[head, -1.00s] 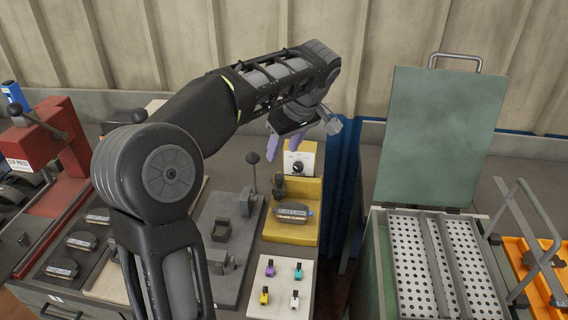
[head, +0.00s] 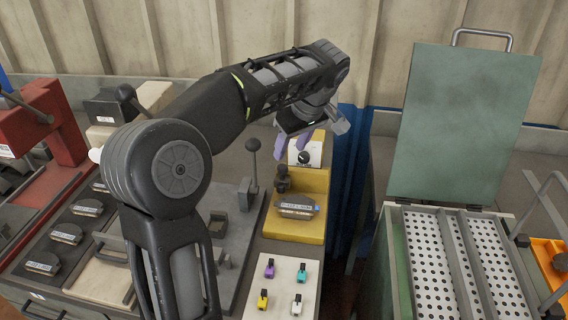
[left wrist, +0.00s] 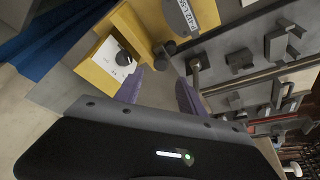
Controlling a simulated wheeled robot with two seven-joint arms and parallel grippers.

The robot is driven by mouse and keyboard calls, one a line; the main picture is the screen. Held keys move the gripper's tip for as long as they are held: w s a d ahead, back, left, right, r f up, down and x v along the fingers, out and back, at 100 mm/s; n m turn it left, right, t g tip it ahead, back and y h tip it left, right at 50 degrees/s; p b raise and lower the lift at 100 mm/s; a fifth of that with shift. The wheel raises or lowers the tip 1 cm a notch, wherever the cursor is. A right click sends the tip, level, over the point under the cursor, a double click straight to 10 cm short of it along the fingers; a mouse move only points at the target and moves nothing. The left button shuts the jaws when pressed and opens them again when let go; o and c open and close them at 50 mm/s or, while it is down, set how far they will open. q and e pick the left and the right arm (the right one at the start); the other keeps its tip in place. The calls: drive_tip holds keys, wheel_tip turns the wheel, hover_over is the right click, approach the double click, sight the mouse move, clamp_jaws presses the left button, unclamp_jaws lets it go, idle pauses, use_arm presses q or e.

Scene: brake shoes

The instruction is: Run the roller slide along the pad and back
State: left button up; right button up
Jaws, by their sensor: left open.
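A yellow fixture (head: 295,232) stands on the bench and carries a labelled brake pad (head: 296,207); the pad also shows at the top of the left wrist view (left wrist: 183,16). A dark part with a round knob, seemingly the roller slide (head: 283,179), is at the pad's far left end; its knob shows in the left wrist view (left wrist: 167,48). My left gripper (head: 292,145) is above the fixture's far end, its purple fingers apart and empty. In the left wrist view the fingers (left wrist: 160,92) point toward the knob without touching it. My right gripper is out of view.
A white panel with a black dial (head: 305,156) stands at the fixture's far end. A lever (head: 252,165) rises to its left. A white plate (head: 283,286) with small coloured clips lies in front. An open green box (head: 396,270) stands right, beyond a gap.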

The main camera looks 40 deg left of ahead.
sight(283, 166)
use_arm(q)
drive_tip(key=x, duration=0.7)
drive_tip(key=shift+a+f, duration=0.15)
drive_tip(key=shift+f, duration=0.1)
drive_tip(key=shift+c, duration=0.2)
clamp_jaws()
idle(1.0)
